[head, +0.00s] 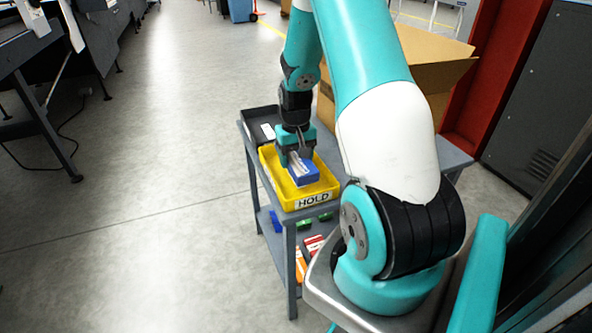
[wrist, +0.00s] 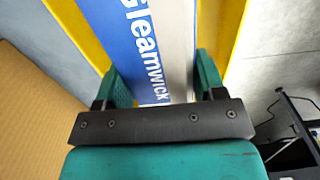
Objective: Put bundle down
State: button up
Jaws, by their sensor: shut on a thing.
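The bundle (head: 303,174), a blue and white carton pack, is between the fingers of my gripper (head: 297,160). In the wrist view the bundle (wrist: 158,45) shows the word "Gleamwick" and fills the space between the two green fingers of my gripper (wrist: 160,85). My gripper is shut on it. A yellow tray (head: 312,203) marked "HOLD" is under the bundle, and its yellow walls also show on both sides in the wrist view (wrist: 88,28). I cannot tell whether the bundle touches the tray floor.
The tray sits on a grey cart (head: 288,224) with a black tray (head: 260,125) behind it. Coloured packs (head: 303,262) lie on the lower shelf. A large open cardboard box (head: 432,62) stands behind my arm. The floor to the left is clear.

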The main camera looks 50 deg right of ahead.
jog(key=shift+f, duration=2)
jog(key=shift+f+b, duration=0.1)
jog(key=shift+b, duration=0.2)
jog(key=o, duration=1)
